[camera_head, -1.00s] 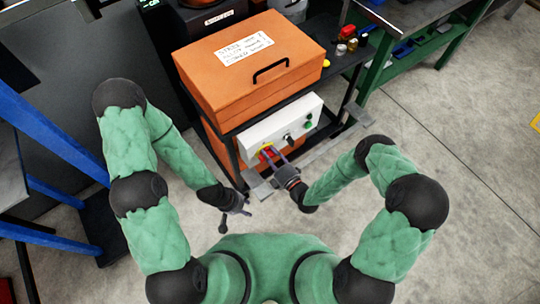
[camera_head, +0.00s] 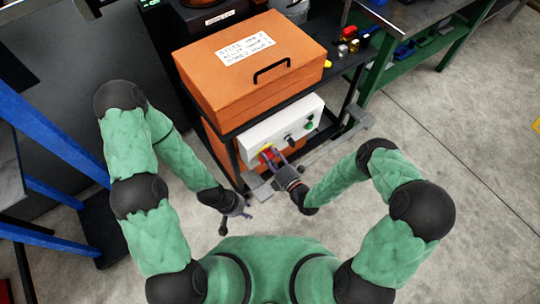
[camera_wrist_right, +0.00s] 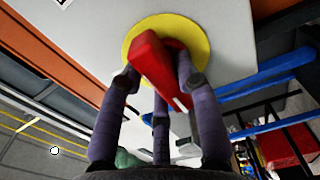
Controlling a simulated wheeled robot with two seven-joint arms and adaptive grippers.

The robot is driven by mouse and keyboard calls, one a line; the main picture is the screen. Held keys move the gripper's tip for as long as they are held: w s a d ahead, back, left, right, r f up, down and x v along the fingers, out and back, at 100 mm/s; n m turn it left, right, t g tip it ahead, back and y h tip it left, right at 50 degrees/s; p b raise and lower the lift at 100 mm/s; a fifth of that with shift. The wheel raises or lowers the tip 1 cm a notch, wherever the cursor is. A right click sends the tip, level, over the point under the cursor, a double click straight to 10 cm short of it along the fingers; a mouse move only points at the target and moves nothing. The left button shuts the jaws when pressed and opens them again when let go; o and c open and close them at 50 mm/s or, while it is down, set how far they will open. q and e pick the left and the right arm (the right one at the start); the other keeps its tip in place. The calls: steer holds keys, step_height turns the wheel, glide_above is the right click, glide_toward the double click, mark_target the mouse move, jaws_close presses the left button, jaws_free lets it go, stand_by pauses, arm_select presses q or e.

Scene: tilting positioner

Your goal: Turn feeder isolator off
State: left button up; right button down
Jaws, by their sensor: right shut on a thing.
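The feeder isolator is a red handle (camera_wrist_right: 160,68) on a round yellow plate (camera_wrist_right: 205,40), mounted on a white control panel (camera_head: 262,137) below an orange box. In the right wrist view the red handle slants across the yellow plate. My right gripper (camera_wrist_right: 158,85) has its purple fingers around the handle and is shut on it; in the head view the gripper (camera_head: 273,163) reaches the panel's lower left part and partly hides the handle. My left gripper (camera_head: 237,210) hangs apart from the panel, low in the head view; its fingers are too small to read.
The orange box (camera_head: 215,75) with a black handle and a written label sits on a black frame. The panel also carries a black knob (camera_head: 289,139) and a green button (camera_head: 309,125). A green workbench (camera_head: 400,60) stands at the upper right.

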steer(key=c, duration=0.9)
jaws_free()
steer(key=shift+s+d, duration=0.1)
steer(key=v, duration=1.1)
steer(key=shift+s+d, duration=0.2)
steer(key=shift+s, duration=0.15)
step_height(320, 180, down, 7)
steer(key=w+d+m+g+h, duration=0.3)
steer(key=m+g, duration=0.4)
steer(key=m, duration=0.7)
steer(key=s+m+g+h, duration=0.1)
steer(key=s+m+g, duration=0.1)
steer(key=s+m, duration=0.2)
steer(key=s+r+m+g+h+p, duration=0.1)
steer(key=s+m+g, duration=0.1)
steer(key=s+m, duration=0.2)
steer(key=s+m+g+h, duration=0.1)
steer(key=s+m+g, duration=0.2)
steer(key=s+m, duration=0.1)
steer(key=shift+r+m+h, duration=0.15)
steer(key=shift+m+h, duration=0.15)
steer(key=shift+m, duration=0.6)
